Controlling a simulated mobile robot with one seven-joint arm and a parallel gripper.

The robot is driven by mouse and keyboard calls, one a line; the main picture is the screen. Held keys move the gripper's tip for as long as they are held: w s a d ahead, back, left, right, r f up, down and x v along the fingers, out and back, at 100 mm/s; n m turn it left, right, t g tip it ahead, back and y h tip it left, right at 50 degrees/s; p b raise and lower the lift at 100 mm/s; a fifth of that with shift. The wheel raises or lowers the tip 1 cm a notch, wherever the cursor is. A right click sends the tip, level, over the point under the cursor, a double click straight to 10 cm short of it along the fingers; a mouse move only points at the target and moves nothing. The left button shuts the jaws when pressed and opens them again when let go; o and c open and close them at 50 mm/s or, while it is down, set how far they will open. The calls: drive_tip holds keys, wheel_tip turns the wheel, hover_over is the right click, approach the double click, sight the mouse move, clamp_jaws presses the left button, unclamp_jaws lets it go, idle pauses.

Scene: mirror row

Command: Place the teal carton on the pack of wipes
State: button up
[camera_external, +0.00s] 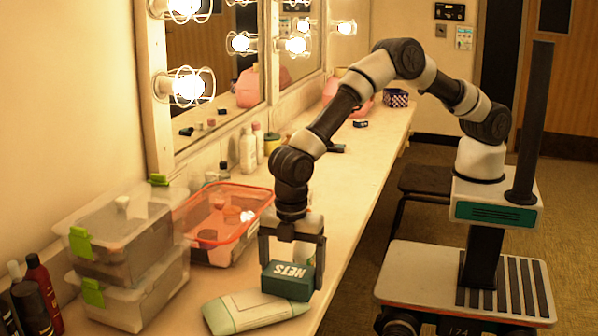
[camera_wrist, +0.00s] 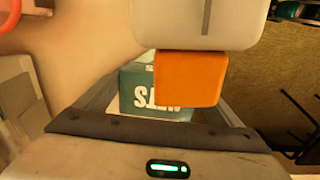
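The teal carton (camera_external: 287,280), with pale lettering upside down in both views, is between the fingers of my gripper (camera_external: 292,268). A finger lies close along each end, and the grip looks closed on it. The wrist view shows the carton (camera_wrist: 150,104) between the fingers of my gripper (camera_wrist: 165,100), partly hidden by an orange block. The pale green and white pack of wipes (camera_external: 245,311) lies flat at the counter's front. The carton overlaps its right end in the external view; I cannot tell whether they touch.
Clear boxes with green clips (camera_external: 135,268) are stacked at left. An orange-rimmed bin (camera_external: 222,220) stands behind the wipes. Dark and red bottles (camera_external: 40,290) crowd the left corner. The counter (camera_external: 352,190) is mostly clear at right, where its edge drops off.

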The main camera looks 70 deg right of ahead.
sight(291, 267)
drive_tip(key=shift+o, duration=1)
wheel_tip(291, 267, up, 12)
drive_tip(key=shift+r+p, duration=0.2)
drive_tip(key=shift+p, duration=0.25)
drive_tip(key=w+d+r+m+t, duration=0.15)
drive_tip(key=d+r+m, duration=0.25)
drive_tip(key=d+r, duration=0.75)
drive_tip(key=d+r+m+t, duration=0.2)
drive_tip(key=d+r+m, duration=0.4)
drive_tip(key=d, duration=1)
drive_tip(key=s+d+m+t, duration=0.2)
drive_tip(key=s+d+m, duration=0.6)
drive_tip(key=s+d, duration=0.7)
drive_tip(key=d, duration=0.4)
drive_tip(key=shift+s+d+r, duration=0.15)
drive_tip(key=shift+s+r, duration=0.15)
drive_tip(key=shift+r, duration=0.1)
